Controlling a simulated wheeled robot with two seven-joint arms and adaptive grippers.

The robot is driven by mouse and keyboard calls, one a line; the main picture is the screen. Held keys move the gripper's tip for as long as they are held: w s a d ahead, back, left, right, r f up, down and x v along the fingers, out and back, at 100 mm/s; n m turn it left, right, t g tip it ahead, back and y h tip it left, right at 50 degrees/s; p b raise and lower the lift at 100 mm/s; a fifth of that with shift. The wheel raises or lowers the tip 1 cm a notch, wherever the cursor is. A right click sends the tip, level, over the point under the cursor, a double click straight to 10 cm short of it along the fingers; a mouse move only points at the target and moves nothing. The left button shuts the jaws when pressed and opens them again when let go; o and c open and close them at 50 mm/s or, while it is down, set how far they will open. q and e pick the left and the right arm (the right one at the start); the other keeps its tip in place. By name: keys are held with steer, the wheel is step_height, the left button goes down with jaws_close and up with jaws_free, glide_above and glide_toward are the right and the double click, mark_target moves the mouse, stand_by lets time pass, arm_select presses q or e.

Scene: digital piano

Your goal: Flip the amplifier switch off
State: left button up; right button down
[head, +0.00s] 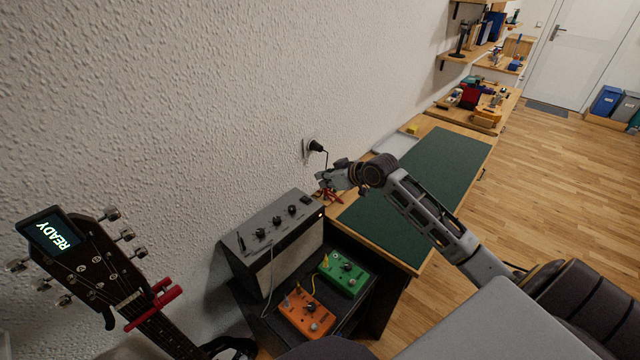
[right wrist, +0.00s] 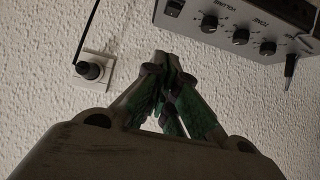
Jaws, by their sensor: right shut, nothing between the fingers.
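The amplifier (head: 272,238) is a grey box with a row of dark knobs on its top panel, standing against the wall. Its panel also shows in the right wrist view (right wrist: 218,12), upside down, with a dark rocker switch (right wrist: 175,8) at the end nearest my gripper. I cannot tell which way the switch is set. My right gripper (head: 322,182) is beyond the amplifier's right end, near the wall. In the right wrist view its fingers (right wrist: 162,60) are shut and empty, just apart from the panel's end. My left gripper is not in view.
A wall socket with a black plug (head: 316,146) is close behind my right gripper. A green pedal (head: 343,273) and an orange pedal (head: 306,314) lie in front of the amplifier. A guitar headstock (head: 88,260) stands at left. The green bench mat (head: 440,165) is mostly bare.

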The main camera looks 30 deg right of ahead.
mark_target(306, 199)
steer(key=shift+p+x, duration=0.3)
steer(key=shift+x, duration=4.45)
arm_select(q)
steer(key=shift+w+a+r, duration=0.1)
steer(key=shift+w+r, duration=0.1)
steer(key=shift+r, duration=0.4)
arm_select(e)
steer(key=shift+s+d+f, duration=0.1)
steer(key=shift+s+f, duration=0.15)
steer(key=shift+f, duration=0.4)
steer(key=shift+s+d+f, duration=0.1)
steer(key=shift+s+f, duration=0.15)
steer(key=shift+f, duration=0.35)
steer(key=shift+s+f, duration=0.25)
steer(key=shift+f, duration=0.4)
steer(key=shift+s+f+b, duration=0.15)
steer(key=shift+f+b, duration=0.2)
steer(key=shift+s+d+f+t+b, duration=0.1)
steer(key=shift+s+f+t+b, duration=0.1)
steer(key=shift+t+b, duration=0.3)
steer(key=shift+w+r, duration=0.1)
steer(key=shift+r, duration=0.05)
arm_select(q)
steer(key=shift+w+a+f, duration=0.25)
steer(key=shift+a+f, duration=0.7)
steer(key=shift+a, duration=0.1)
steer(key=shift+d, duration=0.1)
arm_select(e)
steer(key=shift+w+r, duration=0.1)
steer(key=shift+w, duration=0.05)
